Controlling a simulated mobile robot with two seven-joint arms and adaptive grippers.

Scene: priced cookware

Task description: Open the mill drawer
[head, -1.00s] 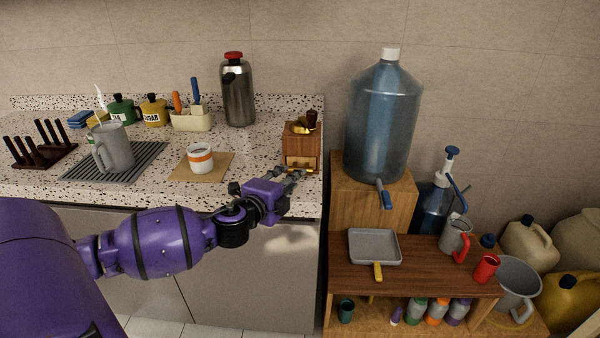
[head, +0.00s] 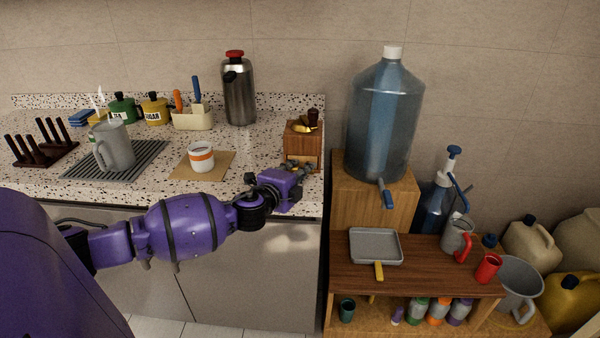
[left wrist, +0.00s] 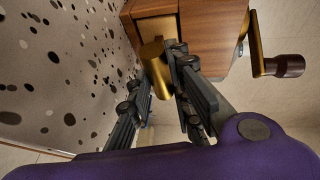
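The mill is a small wooden box (head: 303,148) with a brass top and a dark-knobbed crank, standing at the counter's right front edge. In the left wrist view its wooden body (left wrist: 215,35) fills the top, with a paler drawer front (left wrist: 155,30) and a brass knob (left wrist: 156,70). My left gripper (head: 296,169) is in front of the mill, low on its front. In the left wrist view its dark fingers (left wrist: 163,88) are apart, one on each side of the knob. I cannot tell whether they touch it. The drawer looks shut. My right gripper is out of view.
A mug on a cork mat (head: 222,168) and a grey pitcher (head: 114,148) stand left of the mill. A steel flask (head: 239,92) is behind. A large water bottle (head: 383,120) stands on a wooden stand to the right. The space before the counter is free.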

